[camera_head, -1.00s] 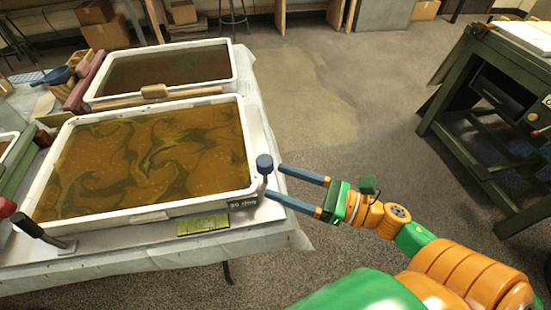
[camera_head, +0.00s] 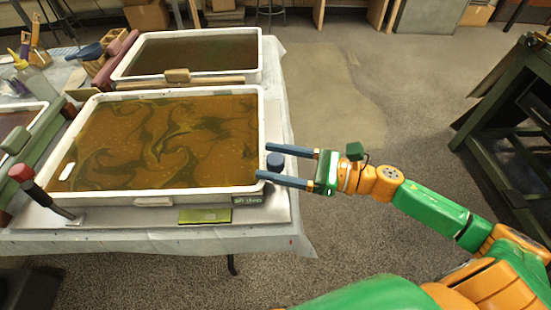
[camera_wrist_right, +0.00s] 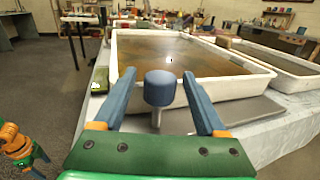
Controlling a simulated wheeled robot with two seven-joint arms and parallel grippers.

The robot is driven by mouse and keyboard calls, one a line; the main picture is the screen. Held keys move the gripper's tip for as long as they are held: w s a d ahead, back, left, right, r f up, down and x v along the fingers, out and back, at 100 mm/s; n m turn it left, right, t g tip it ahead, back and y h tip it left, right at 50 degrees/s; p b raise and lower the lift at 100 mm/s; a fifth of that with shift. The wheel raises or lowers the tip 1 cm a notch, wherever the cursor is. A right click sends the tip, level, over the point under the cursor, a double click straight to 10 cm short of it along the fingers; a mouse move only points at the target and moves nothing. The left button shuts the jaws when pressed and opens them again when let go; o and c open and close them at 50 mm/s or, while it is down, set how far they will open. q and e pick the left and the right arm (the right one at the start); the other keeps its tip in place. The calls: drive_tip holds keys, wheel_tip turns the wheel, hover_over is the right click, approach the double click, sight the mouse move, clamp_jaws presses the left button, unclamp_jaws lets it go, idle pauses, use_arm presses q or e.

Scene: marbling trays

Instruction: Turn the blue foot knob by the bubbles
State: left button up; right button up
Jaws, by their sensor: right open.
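The blue foot knob (camera_head: 275,161) is a short round cap on a thin pale stem at the near right corner of the brown marbling tray (camera_head: 258,130). My right gripper (camera_head: 265,162) reaches in from the right and is open. Its two blue fingers lie on either side of the knob. In the right wrist view the knob (camera_wrist_right: 160,88) stands between the fingers (camera_wrist_right: 158,75), with a visible gap on each side. The tray's liquid has dark swirls and small pale specks.
A second tray (camera_head: 258,60) with darker liquid stands behind. A red-topped black handle (camera_head: 36,192) is at the near left corner. A green-yellow card (camera_head: 205,215) lies on the table's front edge. The floor right of the table is clear up to a dark green stand (camera_head: 505,130).

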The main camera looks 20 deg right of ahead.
clamp_jaws()
idle(0.3)
